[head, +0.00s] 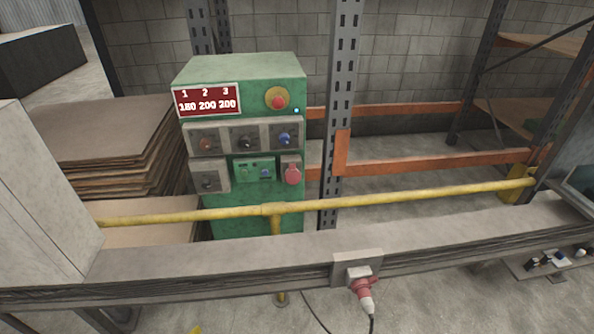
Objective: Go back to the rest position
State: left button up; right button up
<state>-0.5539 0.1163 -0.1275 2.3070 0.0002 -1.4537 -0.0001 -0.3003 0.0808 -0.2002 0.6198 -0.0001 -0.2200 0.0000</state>
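Neither of my grippers shows in the head view, and no part of my arms can be made out. A green control box (240,70) with knobs, a red-and-yellow button (277,98) and a red sign reading 1 2 3 and 180 200 200 stands behind a yellow rail (400,197). A grey ledge (200,258) runs across the front. A red plug (363,288) with a dark cable sits in a socket plate (357,264) on the ledge's front side.
A pale box-like block (45,200) stands at the left end. Stacked brown sheets (105,145) lie behind it. A perforated grey post (341,90) and orange shelf beams (430,163) stand behind the rail. Small connectors (553,260) sit on a panel at the lower right.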

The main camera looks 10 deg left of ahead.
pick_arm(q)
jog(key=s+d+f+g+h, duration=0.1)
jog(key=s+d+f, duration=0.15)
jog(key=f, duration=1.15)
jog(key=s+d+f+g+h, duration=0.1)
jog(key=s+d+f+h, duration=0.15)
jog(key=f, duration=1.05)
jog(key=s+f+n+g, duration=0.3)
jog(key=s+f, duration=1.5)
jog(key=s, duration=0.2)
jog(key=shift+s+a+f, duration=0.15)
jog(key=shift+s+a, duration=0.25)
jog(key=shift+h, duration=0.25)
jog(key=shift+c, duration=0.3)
